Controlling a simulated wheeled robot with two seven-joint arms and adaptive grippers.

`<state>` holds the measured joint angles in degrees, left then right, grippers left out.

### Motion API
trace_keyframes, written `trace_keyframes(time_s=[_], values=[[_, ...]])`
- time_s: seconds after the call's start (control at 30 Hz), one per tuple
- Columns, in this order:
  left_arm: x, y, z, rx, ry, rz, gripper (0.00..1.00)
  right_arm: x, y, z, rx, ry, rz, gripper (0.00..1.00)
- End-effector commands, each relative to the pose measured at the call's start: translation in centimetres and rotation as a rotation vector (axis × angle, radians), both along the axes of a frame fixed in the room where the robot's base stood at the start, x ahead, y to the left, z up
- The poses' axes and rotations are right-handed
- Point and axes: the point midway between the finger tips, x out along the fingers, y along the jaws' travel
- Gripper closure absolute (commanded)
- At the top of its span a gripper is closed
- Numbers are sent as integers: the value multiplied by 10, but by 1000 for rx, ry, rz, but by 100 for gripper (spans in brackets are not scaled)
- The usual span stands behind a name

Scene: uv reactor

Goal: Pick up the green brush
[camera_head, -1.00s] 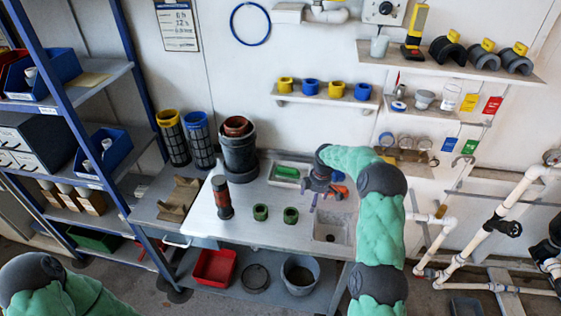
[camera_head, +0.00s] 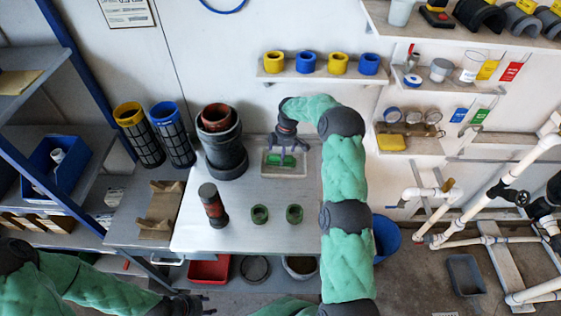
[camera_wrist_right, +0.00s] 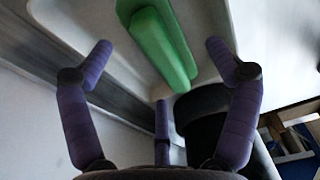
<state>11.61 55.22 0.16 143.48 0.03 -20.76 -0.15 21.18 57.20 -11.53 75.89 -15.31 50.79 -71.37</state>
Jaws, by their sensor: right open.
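The green brush (camera_head: 287,162) lies in a shallow pale tray (camera_head: 269,172) at the back of the grey table. It also shows in the right wrist view (camera_wrist_right: 160,45), with part of it beyond the top edge. My right gripper (camera_head: 288,146) is over the tray, pointing down at the brush. In the right wrist view its purple fingers (camera_wrist_right: 163,75) are spread apart and empty, with the brush between and beyond them. I cannot tell the exact gap. My left gripper (camera_head: 203,303) is low at the bottom edge, away from the brush, too small and dark to read.
A dark pot (camera_head: 222,158) stands close left of the tray. A shelf with yellow and blue rings (camera_head: 307,62) is on the wall behind.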

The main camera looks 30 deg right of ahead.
Motion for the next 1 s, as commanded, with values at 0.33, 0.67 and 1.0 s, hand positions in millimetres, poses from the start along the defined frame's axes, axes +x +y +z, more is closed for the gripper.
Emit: trace_keyframes(time_s=[0.33, 0.67, 1.0], values=[[1, 0, -9, 0, -1, 0, 60, 3, 3, -40, 0, 0, 0, 11], [1, 0, -9, 0, -2, 1, 60, 3, 3, -41, 0, 0, 0, 37], [1, 0, -9, 0, -1, 0, 60, 3, 4, -41, 1, 1, 0, 77]])
